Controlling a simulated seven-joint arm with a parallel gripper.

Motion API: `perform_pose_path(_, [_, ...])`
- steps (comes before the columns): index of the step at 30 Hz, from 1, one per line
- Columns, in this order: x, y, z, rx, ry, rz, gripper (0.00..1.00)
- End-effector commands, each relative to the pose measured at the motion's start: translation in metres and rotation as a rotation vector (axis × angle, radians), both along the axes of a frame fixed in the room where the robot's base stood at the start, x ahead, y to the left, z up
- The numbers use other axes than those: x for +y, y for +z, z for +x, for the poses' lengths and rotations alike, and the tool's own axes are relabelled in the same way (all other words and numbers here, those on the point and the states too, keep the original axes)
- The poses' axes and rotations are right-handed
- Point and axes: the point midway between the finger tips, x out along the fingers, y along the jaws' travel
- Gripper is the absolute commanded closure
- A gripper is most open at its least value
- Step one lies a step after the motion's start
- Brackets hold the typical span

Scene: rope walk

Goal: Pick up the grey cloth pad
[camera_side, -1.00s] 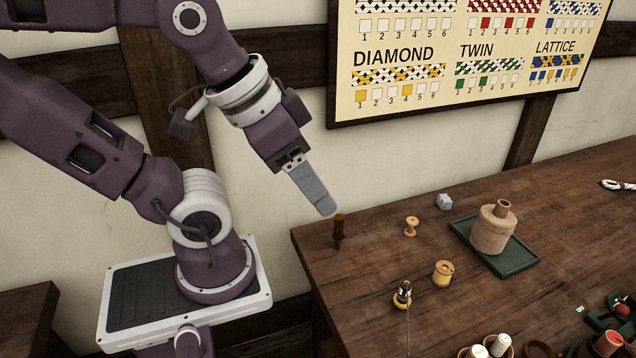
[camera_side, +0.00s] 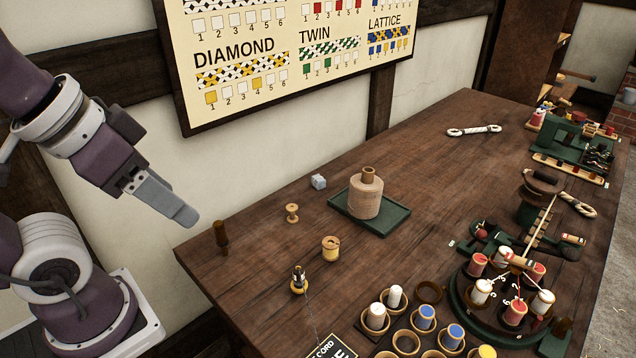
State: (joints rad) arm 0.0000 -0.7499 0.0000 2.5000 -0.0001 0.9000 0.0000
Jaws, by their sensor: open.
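A small light grey lump (camera_side: 318,182), likely the grey cloth pad, sits on the wooden table near its back edge, left of the green tray. It is too small to make out its fabric. My gripper (camera_side: 188,217) is at the left, off the table's left corner and above its level, with its fingers pointing down and right. The fingers overlap from this side, so the gap between them does not show. The gripper is open, with nothing seen in it, and well apart from the grey lump.
A wooden peg (camera_side: 221,237) stands at the table's left corner, close to my gripper. Bobbins in cups (camera_side: 376,317) fill the front.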

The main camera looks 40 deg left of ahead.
Motion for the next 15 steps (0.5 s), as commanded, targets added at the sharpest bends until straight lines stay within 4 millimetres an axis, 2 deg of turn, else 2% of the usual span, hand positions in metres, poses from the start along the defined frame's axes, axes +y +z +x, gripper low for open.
perform_pose_path(2, [0.000, 0.000, 0.000, 0.000, 0.000, 0.000, 0.42])
perform_pose_path(4, [0.000, 0.000, 0.000, 0.000, 0.000, 0.000, 0.34])
perform_pose_path(12, [0.000, 0.000, 0.000, 0.001, 0.000, -0.001, 0.34])
perform_pose_path(15, [-0.011, 0.002, 0.011, 0.042, 0.029, -0.063, 0.34])
